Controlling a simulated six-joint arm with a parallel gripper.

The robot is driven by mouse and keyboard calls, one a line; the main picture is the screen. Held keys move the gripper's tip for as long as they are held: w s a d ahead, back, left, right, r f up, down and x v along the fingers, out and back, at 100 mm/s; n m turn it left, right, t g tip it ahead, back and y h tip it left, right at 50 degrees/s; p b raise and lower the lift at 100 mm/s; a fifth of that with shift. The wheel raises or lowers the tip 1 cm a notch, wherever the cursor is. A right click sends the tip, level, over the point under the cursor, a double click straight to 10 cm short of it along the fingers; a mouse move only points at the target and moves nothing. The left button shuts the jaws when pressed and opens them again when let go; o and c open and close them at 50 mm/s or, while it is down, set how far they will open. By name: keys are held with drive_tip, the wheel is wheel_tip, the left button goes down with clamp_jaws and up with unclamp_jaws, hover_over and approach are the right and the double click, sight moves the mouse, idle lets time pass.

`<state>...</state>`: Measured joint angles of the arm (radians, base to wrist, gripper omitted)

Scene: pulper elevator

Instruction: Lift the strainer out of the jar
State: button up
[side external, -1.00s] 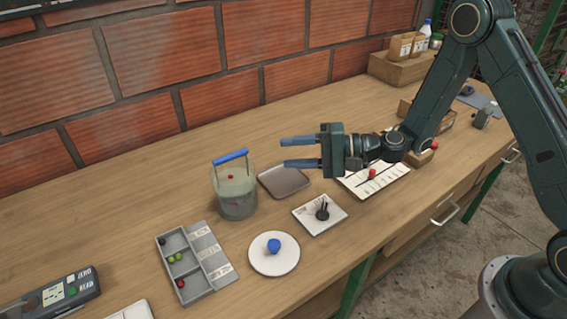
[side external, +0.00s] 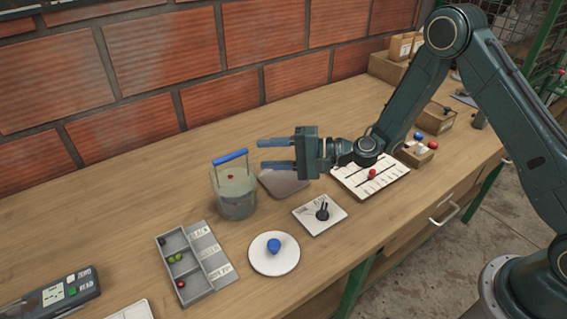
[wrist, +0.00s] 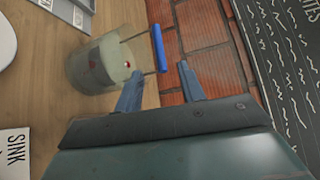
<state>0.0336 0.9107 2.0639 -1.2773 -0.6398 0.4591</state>
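The jar (side external: 237,198) stands on the bench left of centre, a clear vessel with greyish liquid. The strainer's blue handle (side external: 231,156) rises above the jar's rim on thin upright wires; a small red item (side external: 230,177) shows inside the jar. In the wrist view the jar (wrist: 88,68) is at upper left, with the blue handle (wrist: 159,48) just beyond my fingertips. My gripper (side external: 260,154) is open and level, its two fingers pointing left at the handle from a short distance right of it. Nothing is between the fingers. The strainer's lower part is hidden in the jar.
A grey tray (side external: 284,184) lies beneath my gripper. Nearer are a white plate (side external: 274,262) with a blue item, a white card with a black item (side external: 321,211) and a sorting box (side external: 182,275). A brick wall (side external: 170,55) stands behind. Bench left of the jar is clear.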

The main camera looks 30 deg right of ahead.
sight(238, 154)
drive_tip(key=shift+x, duration=4.3)
clamp_jaws()
drive_tip(key=shift+r, duration=0.2)
